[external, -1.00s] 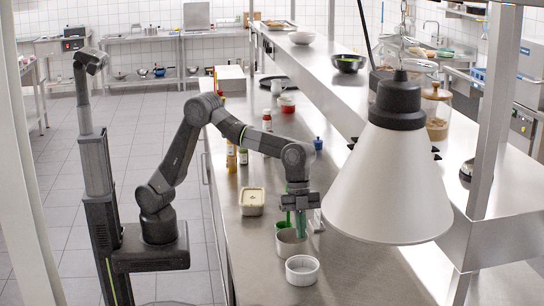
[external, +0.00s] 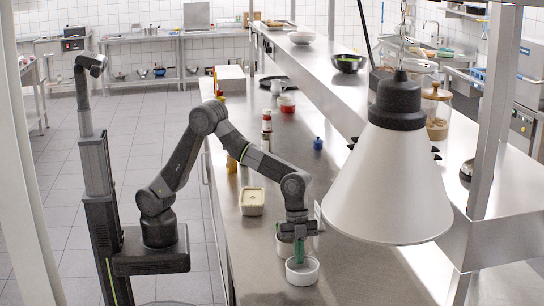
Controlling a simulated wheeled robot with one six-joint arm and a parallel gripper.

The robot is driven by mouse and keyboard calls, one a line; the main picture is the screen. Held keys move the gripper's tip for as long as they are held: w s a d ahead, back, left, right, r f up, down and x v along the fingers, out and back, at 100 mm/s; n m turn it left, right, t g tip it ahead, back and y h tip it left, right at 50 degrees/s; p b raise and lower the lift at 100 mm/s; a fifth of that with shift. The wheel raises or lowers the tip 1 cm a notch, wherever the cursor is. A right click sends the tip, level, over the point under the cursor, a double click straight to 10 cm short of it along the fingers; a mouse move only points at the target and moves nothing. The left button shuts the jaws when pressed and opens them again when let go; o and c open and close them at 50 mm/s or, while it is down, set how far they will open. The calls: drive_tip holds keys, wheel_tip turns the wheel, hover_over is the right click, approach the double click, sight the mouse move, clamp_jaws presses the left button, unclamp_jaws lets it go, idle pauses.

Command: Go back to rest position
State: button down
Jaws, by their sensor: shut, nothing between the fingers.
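My gripper (external: 300,260) points down over the front white bowl (external: 302,277), on the near part of the steel counter (external: 335,285). Its green fingers are together and hold nothing. The fingertips overlap the bowl's opening in the picture; I cannot tell whether they are inside it or above it. My arm reaches out over the counter, bent at the elbow. A second bowl (external: 284,247) stands just behind, partly hidden by my gripper.
A lidded tub (external: 252,201) is left of the bowls. Bottles (external: 266,122) and a small blue jar (external: 318,143) stand farther back. A large white lamp (external: 390,190) hangs at right, near the raised shelf (external: 345,85). The tiled floor (external: 140,125) is clear.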

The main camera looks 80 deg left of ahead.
drive_tip(key=shift+d+p, duration=0.3)
drive_tip(key=shift+d, duration=0.15)
